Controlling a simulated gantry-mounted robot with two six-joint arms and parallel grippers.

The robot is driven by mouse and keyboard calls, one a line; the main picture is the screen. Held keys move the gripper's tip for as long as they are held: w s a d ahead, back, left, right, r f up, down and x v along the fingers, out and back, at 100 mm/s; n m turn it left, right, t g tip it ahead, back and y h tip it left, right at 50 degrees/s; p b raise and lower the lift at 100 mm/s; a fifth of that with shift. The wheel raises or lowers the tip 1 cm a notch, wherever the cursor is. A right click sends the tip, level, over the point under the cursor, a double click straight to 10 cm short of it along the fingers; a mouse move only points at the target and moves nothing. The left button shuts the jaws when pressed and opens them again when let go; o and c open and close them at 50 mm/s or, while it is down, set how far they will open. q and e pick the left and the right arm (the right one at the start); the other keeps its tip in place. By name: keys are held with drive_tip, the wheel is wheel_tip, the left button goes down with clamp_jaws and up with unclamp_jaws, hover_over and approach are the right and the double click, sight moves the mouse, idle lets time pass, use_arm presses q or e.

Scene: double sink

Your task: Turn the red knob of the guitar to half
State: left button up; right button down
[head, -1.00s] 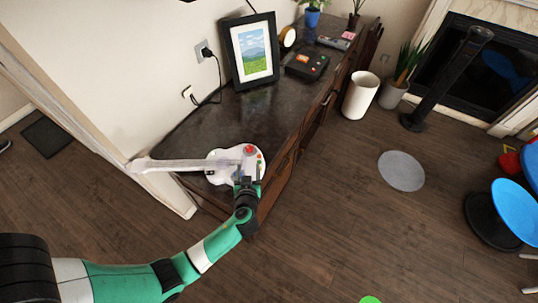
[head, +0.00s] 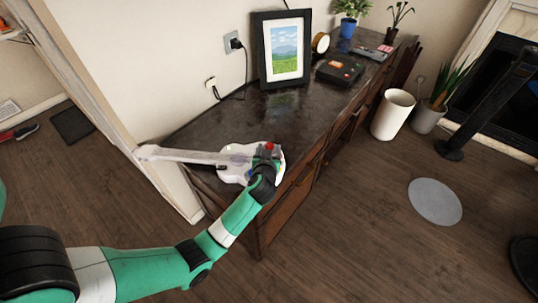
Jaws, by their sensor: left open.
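The white toy guitar (head: 232,173) lies on the near end of the dark cabinet, its neck (head: 175,154) pointing left past the cabinet's edge. Its red knob (head: 269,147) shows at the right part of the body. My left gripper (head: 267,152) is open over the guitar body, with its fingertips at the red knob. I cannot tell whether they touch it. The gripper and wrist hide part of the body. My right gripper is not in view.
The dark cabinet top (head: 230,125) is bare behind the guitar. A framed picture (head: 284,52) stands against the wall, with a black device (head: 340,72) to its right. A white bin (head: 392,115) stands on the floor to the right.

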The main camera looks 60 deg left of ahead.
use_arm(q)
clamp_jaws()
drive_tip(key=m+t+h+p, duration=0.1)
drive_tip(key=p, duration=0.2)
drive_tip(key=m+t+h+p, duration=0.1)
drive_tip(key=p, duration=0.2)
drive_tip(key=m+t+h+p, duration=0.1)
drive_tip(key=m+p, duration=0.1)
drive_tip(key=p, duration=0.1)
drive_tip(key=shift+s+a+r, duration=0.15)
drive_tip(key=shift+s+a, duration=0.1)
drive_tip(key=shift+s, duration=0.1)
drive_tip(key=shift+f+m+t+h+p, duration=0.2)
drive_tip(key=shift+m+t+h+p, duration=0.1)
drive_tip(key=shift+t+p, duration=0.15)
drive_tip(key=shift+f, duration=0.1)
drive_tip(key=shift+c, duration=0.5)
unclamp_jaws()
drive_tip(key=shift+s, duration=0.1)
drive_tip(key=shift+o, duration=0.5)
